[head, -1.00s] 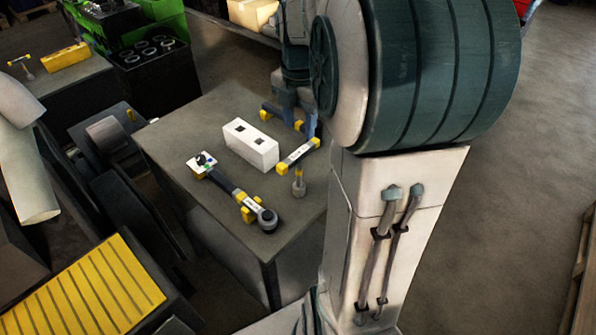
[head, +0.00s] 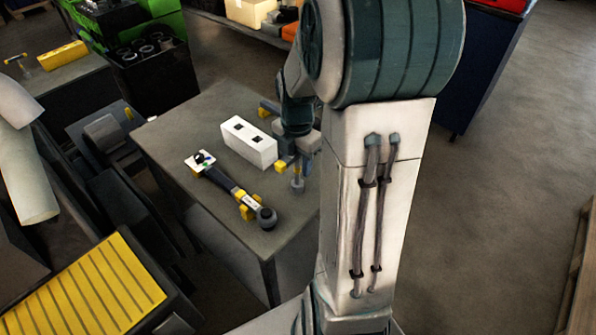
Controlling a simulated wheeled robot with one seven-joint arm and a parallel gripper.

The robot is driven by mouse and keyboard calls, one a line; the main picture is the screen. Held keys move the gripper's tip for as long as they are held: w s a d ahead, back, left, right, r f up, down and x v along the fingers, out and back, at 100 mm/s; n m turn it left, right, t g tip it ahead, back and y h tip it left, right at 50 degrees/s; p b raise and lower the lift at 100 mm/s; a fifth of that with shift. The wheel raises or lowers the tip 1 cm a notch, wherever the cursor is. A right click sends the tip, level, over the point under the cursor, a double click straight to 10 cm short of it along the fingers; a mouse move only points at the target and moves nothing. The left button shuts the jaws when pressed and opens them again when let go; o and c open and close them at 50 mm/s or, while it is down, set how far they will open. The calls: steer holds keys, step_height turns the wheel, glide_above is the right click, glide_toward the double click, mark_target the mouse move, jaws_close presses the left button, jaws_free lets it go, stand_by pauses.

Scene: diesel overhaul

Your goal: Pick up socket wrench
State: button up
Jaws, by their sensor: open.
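An upright tool with a yellow-ended bar and a grey socket-like foot, which looks like the socket wrench (head: 297,185), stands near the right edge of the grey workbench (head: 185,125). My gripper (head: 296,160) is open and low over its upper part, hiding most of its bar. I cannot tell whether the fingers touch it. A long dark wrench with a round head (head: 232,190) and yellow supports lies apart, to the left and nearer the front edge.
Black bins with round parts (head: 148,50) stand at the back left. The bench's left part is clear.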

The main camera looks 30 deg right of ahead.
jaws_close()
steer(key=shift+r, duration=0.2)
steer(key=shift+r, duration=0.3)
steer(key=r, duration=0.2)
steer(key=s+r, duration=0.1)
steer(key=shift+d+r, duration=0.2)
steer(key=shift+r, duration=0.2)
steer(key=s+d+r, duration=0.1)
steer(key=s+r, duration=0.2)
steer(key=s, duration=0.2)
steer(key=s+d+r+b, duration=0.1)
steer(key=s+d+r, duration=0.1)
steer(key=s, duration=0.3)
steer(key=shift+d+r, duration=0.3)
steer(key=shift+r, duration=0.4)
